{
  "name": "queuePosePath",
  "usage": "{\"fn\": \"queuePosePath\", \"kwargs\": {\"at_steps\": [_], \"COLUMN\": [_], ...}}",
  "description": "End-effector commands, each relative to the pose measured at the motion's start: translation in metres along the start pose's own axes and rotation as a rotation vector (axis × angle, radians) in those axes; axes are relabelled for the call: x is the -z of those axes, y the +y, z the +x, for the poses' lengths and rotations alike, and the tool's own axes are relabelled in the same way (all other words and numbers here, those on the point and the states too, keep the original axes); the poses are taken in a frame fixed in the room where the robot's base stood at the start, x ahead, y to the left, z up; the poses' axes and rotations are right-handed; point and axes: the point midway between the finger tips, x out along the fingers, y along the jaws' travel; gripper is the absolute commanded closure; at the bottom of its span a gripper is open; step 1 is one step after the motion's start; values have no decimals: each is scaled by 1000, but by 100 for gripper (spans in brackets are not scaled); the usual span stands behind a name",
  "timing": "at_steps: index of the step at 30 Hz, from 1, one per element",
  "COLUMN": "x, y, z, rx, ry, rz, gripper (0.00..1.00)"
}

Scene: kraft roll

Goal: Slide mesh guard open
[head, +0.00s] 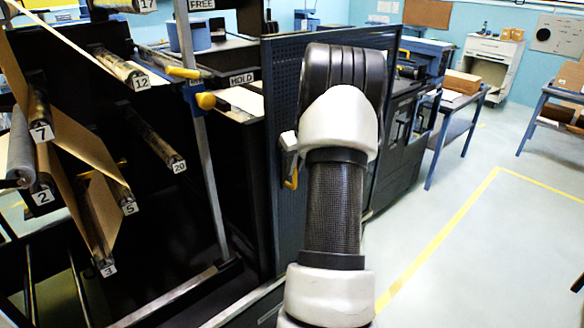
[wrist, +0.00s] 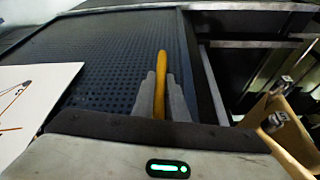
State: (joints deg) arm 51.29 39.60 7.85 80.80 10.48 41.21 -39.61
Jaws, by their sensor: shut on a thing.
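The mesh guard (head: 280,90) is a dark blue perforated panel standing upright, mostly behind my arm in the head view. It fills the left and middle of the wrist view (wrist: 105,70). Its yellow handle (wrist: 161,65) stands up between my fingers in the wrist view, and a bit of the handle (head: 291,181) shows left of my wrist in the head view. My gripper (wrist: 163,95) is shut on this handle, close to the mesh. In the head view my arm hides most of the gripper (head: 289,150) and part of the panel.
Left of the guard's edge the black frame is exposed, with numbered rollers (head: 152,140) and brown paper webs (head: 85,190). A metal post with yellow knobs (head: 206,101) stands there. A white sheet (wrist: 35,105) lies left in the wrist view. Clear floor (head: 470,240) lies right.

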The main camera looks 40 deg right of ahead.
Motion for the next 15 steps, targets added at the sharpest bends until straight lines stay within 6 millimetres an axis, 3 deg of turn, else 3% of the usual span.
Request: {"fn": "queuePosePath", "kwargs": {"at_steps": [5,6,9,15], "x": [0,0,0,0], "y": [1,1,0,0], "z": [0,0,0,0], "rx": [-2,-2,-1,0], "ry": [0,0,0,0], "rz": [0,0,0,0], "gripper": [100,86,69,69]}}
